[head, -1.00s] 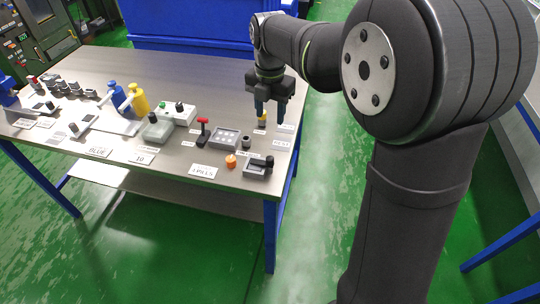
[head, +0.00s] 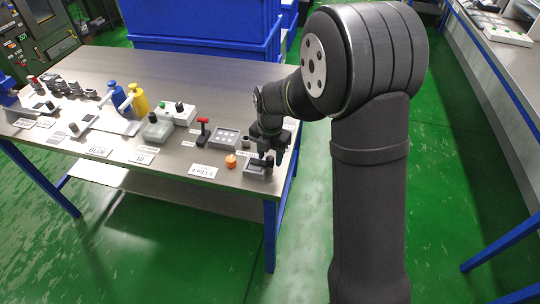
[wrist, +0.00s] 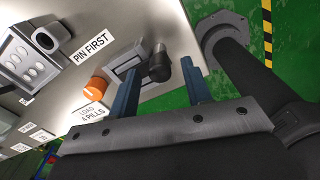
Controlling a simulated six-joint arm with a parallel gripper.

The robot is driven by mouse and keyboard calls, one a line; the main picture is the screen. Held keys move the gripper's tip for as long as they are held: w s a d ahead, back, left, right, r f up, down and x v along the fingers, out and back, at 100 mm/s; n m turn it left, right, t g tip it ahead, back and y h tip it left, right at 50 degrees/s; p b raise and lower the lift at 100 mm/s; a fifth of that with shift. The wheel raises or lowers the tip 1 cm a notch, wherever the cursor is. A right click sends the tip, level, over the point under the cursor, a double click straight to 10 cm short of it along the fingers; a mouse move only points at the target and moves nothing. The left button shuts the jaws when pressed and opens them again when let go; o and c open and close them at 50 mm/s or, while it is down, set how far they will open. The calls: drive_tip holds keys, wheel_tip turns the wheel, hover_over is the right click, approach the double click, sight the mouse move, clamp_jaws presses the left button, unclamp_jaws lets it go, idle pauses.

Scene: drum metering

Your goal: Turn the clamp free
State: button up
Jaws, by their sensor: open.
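The clamp is a small grey fixture (head: 254,171) with a black knob, near the front right corner of the table in the head view. In the wrist view the grey fixture (wrist: 128,68) shows with its black knob (wrist: 159,66) standing out. My gripper (wrist: 160,66) is open, with its two blue fingers on either side of the knob in that view. I cannot tell whether they touch it. In the head view my gripper (head: 268,158) is low over the fixture and hides part of it.
An orange cap (head: 231,160) sits just left of the fixture. Label cards, including "PIN FIRST" (wrist: 90,48), lie nearby. The table edge is close at the front and right.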

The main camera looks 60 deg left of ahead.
drive_tip(key=shift+f, duration=0.3)
clamp_jaws()
